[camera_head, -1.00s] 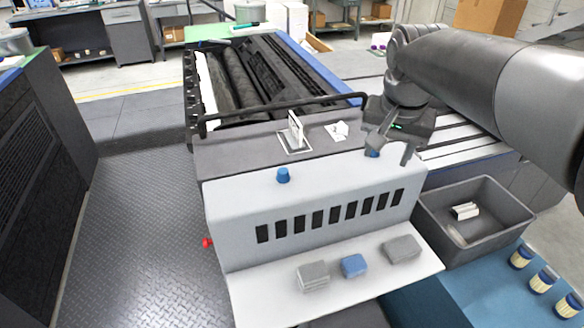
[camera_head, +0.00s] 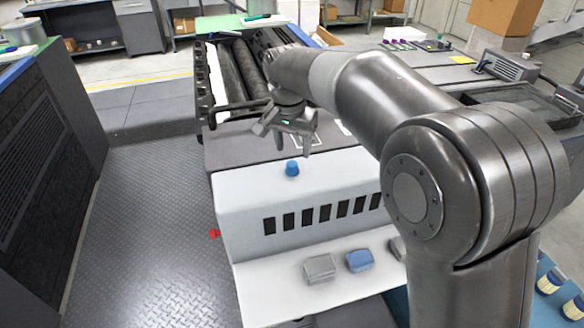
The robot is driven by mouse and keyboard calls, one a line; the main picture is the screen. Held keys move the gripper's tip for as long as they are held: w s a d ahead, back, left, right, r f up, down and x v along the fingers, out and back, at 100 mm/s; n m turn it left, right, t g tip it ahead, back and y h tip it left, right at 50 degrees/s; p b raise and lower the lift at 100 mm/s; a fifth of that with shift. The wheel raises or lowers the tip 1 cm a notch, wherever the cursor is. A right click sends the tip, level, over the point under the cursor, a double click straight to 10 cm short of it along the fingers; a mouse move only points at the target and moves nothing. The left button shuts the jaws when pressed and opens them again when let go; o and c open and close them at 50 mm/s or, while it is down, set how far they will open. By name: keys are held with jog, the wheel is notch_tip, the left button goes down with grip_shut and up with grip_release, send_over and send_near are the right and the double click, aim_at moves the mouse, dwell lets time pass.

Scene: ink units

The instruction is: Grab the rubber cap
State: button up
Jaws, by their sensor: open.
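A small blue cap (camera_head: 292,168), which looks like the rubber cap, stands upright on the top front edge of the pale grey machine housing (camera_head: 240,200). My gripper (camera_head: 283,142) is open and points down, just above and slightly behind the cap in the picture. Its fingers are spread and empty, and the cap appears apart from them. A second blue piece on the housing top is no longer visible; my arm covers that area.
A grey block (camera_head: 320,268) and a blue block (camera_head: 360,260) lie on the white front shelf (camera_head: 270,300). Dark rollers (camera_head: 237,70) lie behind the housing. A red knob (camera_head: 215,234) sticks out at its left side. The floor at left is clear.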

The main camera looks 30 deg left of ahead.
aim_at(292, 163)
jog(key=shift+w+a+f, duration=0.15)
jog(key=shift+f, duration=0.85)
jog(key=shift+w+a+f, duration=0.1)
jog(key=shift+w+f, duration=0.05)
jog(key=shift+f, duration=0.8)
jog(key=shift+w+a+f, duration=0.15)
jog(key=shift+f, duration=0.85)
jog(key=shift+c, duration=0.5)
jog(key=c, duration=1)
jog(key=shift+o, duration=0.2)
jog(key=shift+r, duration=0.15)
